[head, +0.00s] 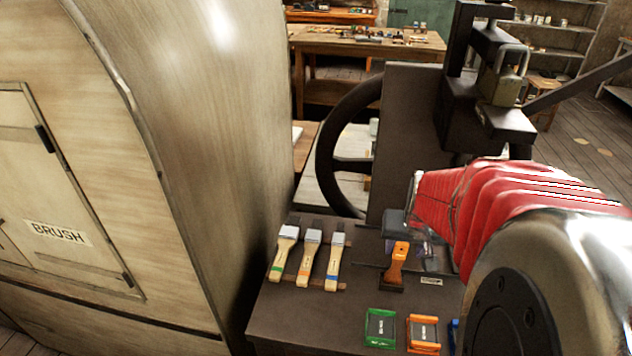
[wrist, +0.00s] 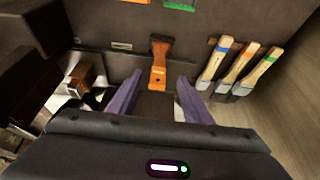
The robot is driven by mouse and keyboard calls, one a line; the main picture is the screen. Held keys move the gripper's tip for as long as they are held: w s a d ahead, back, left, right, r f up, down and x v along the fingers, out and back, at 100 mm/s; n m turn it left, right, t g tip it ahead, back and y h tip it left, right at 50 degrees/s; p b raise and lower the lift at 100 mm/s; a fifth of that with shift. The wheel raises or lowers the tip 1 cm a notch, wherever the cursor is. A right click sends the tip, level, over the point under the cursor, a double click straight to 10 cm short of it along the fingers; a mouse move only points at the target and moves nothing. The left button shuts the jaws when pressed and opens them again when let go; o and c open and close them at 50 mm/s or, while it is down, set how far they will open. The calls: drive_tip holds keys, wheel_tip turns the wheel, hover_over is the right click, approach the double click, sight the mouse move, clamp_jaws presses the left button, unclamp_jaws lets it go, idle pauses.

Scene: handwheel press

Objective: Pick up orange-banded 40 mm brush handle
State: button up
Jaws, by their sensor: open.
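The orange-banded brush (head: 309,258) is the middle one of three pale-handled brushes lying side by side on the dark bench. It also shows in the wrist view (wrist: 242,66), right of my fingers. The green-banded brush (head: 284,255) and the blue-banded brush (head: 335,262) lie on either side of it. My gripper (wrist: 160,76) is open with nothing between its purple fingers. It is over the bench beside the brushes, apart from them. In the head view my red-sleeved arm hides much of the gripper.
An orange-handled tool (head: 398,262) stands near my gripper, appearing ahead of the fingers in the wrist view. A large cabinet (head: 200,120) walls the left; a handwheel (head: 326,150) and press stand behind.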

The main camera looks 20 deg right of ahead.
sight(399, 258)
drive_tip(key=x, duration=0.7)
drive_tip(key=shift+f, duration=0.1)
drive_tip(key=shift+w+d+f, duration=0.1)
drive_tip(key=shift+f, duration=0.2)
drive_tip(key=shift+x, duration=2.6)
drive_tip(key=shift+w+d+r, duration=0.1)
drive_tip(key=shift+w, duration=0.05)
clamp_jaws()
